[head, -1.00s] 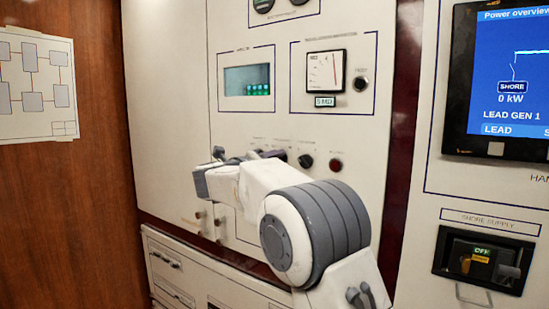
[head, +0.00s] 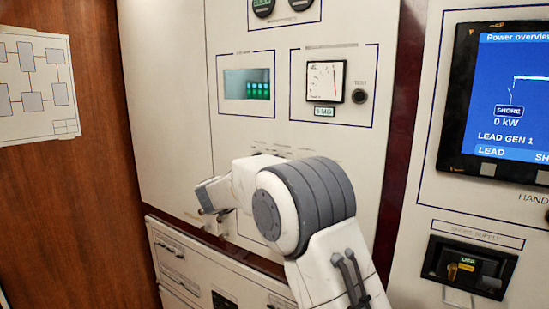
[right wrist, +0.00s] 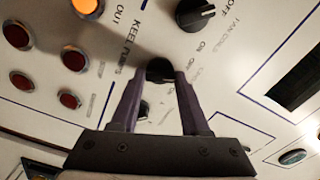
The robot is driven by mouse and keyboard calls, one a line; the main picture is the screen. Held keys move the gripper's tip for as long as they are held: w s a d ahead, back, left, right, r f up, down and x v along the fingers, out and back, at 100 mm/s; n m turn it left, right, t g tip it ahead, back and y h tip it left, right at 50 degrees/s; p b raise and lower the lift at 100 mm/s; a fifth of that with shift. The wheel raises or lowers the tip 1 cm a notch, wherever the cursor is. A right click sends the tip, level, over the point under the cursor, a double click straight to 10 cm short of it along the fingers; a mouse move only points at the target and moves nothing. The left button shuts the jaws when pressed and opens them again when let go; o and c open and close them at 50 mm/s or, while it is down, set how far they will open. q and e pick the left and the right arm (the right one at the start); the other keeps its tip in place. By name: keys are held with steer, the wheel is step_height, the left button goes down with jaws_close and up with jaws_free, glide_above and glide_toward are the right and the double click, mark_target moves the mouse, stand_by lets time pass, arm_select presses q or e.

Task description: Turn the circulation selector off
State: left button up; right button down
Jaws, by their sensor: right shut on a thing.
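My right gripper (right wrist: 160,78) is shut on a black knob (right wrist: 160,68) on the white panel, one finger on each side of it. Its label is too blurred or covered to read, so I cannot tell from the lettering whether it is the circulation selector. In the head view my right arm reaches in from the bottom, with its gripper (head: 212,196) low on the panel at the left. The arm covers the row of controls there. My left gripper is not in view.
In the wrist view a black fan coils selector (right wrist: 196,14) with OFF and ON marks sits above the held knob. Red buttons (right wrist: 18,35) and a lit orange one (right wrist: 75,61) are at the left. The shore supply switch (head: 468,266) is at right.

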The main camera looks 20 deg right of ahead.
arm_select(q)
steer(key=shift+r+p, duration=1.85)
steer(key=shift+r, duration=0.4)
arm_select(e)
steer(key=shift+a+n, duration=0.1)
steer(key=shift+n, duration=2.2)
steer(key=shift+c, duration=1.9)
jaws_free()
arm_select(q)
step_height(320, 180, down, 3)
steer(key=b, duration=0.3)
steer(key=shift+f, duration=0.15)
arm_select(e)
steer(key=v, duration=1)
steer(key=shift+s+a, duration=0.1)
